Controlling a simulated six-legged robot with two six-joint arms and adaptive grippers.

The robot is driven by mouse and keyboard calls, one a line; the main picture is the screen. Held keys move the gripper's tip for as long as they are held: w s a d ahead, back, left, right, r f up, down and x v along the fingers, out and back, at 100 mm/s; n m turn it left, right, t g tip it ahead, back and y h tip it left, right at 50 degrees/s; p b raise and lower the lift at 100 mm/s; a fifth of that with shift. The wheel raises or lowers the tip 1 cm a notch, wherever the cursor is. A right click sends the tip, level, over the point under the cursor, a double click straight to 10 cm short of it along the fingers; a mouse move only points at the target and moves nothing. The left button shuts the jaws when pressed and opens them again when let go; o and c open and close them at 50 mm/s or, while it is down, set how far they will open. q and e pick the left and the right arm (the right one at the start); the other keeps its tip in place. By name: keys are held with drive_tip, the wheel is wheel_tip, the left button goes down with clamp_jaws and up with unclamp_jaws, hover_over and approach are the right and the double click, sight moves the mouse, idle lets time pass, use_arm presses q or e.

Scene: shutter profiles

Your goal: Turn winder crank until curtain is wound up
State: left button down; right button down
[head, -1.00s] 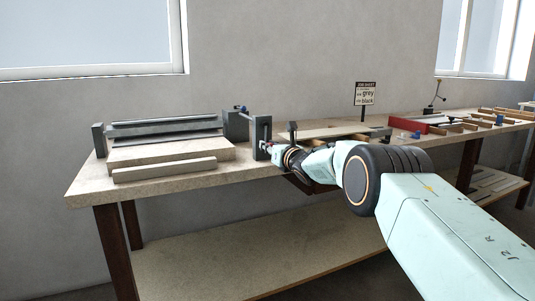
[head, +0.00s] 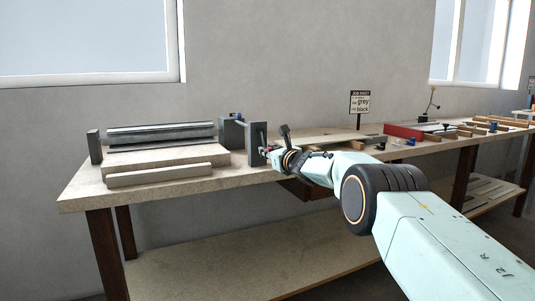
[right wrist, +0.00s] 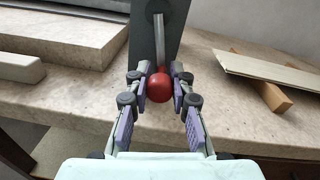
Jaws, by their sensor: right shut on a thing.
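The winder crank shows in the right wrist view as a grey arm on a dark upright plate (right wrist: 170,30) with a round red knob (right wrist: 159,87) at its lower end. My right gripper (right wrist: 160,84) is shut on the red knob, with a finger on each side. In the head view my right gripper (head: 274,156) is at the crank plate (head: 257,144), and the knob is mostly hidden. The curtain roller (head: 160,132) lies level between end brackets at the left of the bench. A grey curtain sheet below it is only partly visible. My left gripper is not in view.
The wooden bench (head: 80,193) carries a raised board and a pale bar (head: 160,175) in front of the roller. A sign (head: 360,103), a red box (head: 404,131) and several wooden strips stand further right. The lower shelf has free room.

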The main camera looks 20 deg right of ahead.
drive_tip(key=shift+d, duration=0.55)
drive_tip(key=c, duration=1.3)
unclamp_jaws()
drive_tip(key=shift+s, duration=0.1)
drive_tip(key=shift+o, duration=0.8)
drive_tip(key=shift+a, duration=0.15)
drive_tip(key=shift+r, duration=0.1)
drive_tip(key=s, duration=0.7)
drive_tip(key=shift+s+d, duration=0.15)
drive_tip(key=shift+d, duration=0.1)
